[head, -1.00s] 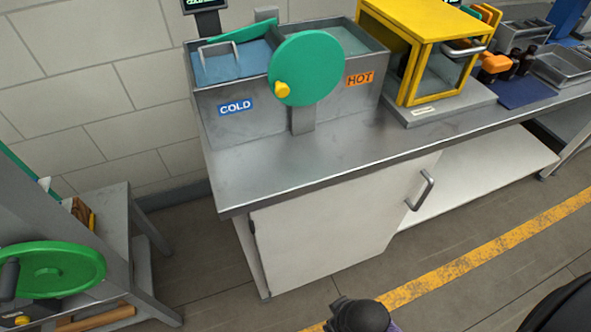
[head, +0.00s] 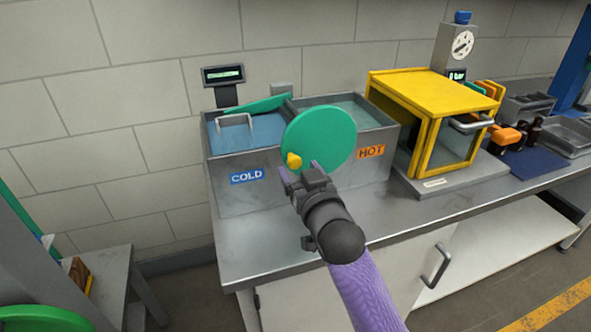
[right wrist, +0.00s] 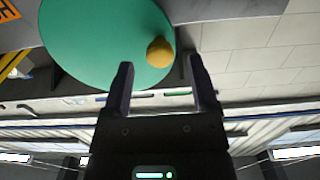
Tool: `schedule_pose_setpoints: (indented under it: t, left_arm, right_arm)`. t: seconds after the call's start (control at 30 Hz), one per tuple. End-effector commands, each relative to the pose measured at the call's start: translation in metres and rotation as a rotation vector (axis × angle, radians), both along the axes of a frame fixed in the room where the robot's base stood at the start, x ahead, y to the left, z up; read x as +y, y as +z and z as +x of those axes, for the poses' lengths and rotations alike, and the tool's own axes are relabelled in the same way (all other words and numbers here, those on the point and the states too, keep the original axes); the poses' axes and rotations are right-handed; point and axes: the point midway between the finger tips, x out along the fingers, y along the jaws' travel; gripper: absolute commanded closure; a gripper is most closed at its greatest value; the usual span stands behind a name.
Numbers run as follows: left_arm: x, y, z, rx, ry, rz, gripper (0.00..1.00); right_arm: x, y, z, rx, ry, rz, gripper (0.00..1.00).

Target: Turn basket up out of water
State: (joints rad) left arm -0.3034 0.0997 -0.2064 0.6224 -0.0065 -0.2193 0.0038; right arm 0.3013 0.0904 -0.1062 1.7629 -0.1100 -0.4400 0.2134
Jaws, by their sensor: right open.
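A green disc wheel (head: 322,138) stands upright at the front of a steel double tank (head: 228,198). A yellow knob (head: 294,160) sticks out near its lower left edge. A grey handle frame (head: 234,119) shows at the blue water (head: 262,130) of the COLD side; the basket's body cannot be made out. A green arm (head: 264,105) slants over that side. My right gripper (head: 300,170) is open and empty, just in front of and below the knob. In the right wrist view the knob (right wrist: 159,52) shows between the open fingers, apparently beyond their tips. My left gripper is out of view.
The HOT side (head: 350,110) of the tank lies right of the wheel. A yellow-framed cabinet (head: 430,90) stands farther right on the counter (head: 290,245). A small display (head: 223,75) stands behind the tank. The counter front is clear except for my arm.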

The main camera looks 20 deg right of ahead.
Motion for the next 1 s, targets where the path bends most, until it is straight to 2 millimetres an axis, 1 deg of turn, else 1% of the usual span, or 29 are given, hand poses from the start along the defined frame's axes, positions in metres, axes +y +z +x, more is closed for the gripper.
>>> schedule_pose_setpoints:
  t: [0.03,0.1,0.2,0.47,0.5,0.57,0.6,0.67,0.7,0.77,0.8,0.83,1.0]
  left_arm:
    - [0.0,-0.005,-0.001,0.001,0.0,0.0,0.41]
    - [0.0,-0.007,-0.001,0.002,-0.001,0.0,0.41]
    - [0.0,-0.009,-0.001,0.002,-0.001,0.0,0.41]
    - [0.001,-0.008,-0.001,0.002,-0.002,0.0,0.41]
    - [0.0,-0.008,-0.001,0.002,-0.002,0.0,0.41]
    - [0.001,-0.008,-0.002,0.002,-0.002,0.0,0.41]
    - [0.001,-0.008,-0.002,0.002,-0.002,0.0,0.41]
    - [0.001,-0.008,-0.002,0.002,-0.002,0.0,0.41]
    - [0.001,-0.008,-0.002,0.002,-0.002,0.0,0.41]
    - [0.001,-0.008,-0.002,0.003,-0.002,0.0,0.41]
    - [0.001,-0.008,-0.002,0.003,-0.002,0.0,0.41]
    - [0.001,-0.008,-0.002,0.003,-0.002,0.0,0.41]
    - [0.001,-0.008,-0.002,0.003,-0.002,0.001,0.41]
  right_arm:
    - [0.0,-0.002,0.009,-0.001,0.0,0.0,0.25]
    - [0.001,-0.002,0.018,0.0,0.001,0.0,0.25]
    - [0.001,-0.001,0.026,0.001,0.001,0.001,0.25]
    - [0.001,0.0,0.028,0.002,0.001,0.0,0.25]
    - [0.001,0.0,0.028,0.002,0.001,0.0,0.29]
    - [0.001,0.0,0.028,0.002,0.001,0.0,0.42]
    - [0.001,0.0,0.028,0.002,0.001,0.0,0.5]
    - [0.001,-0.001,0.028,0.003,0.0,0.0,0.63]
    - [0.001,-0.001,0.028,0.003,0.0,0.0,0.71]
    - [0.001,-0.001,0.028,0.003,0.001,0.0,0.84]
    - [0.001,-0.001,0.028,0.003,0.001,0.0,0.92]
    - [0.001,-0.001,0.028,0.003,0.001,0.0,0.99]
    - [0.001,-0.001,0.028,0.003,0.001,0.0,1.0]
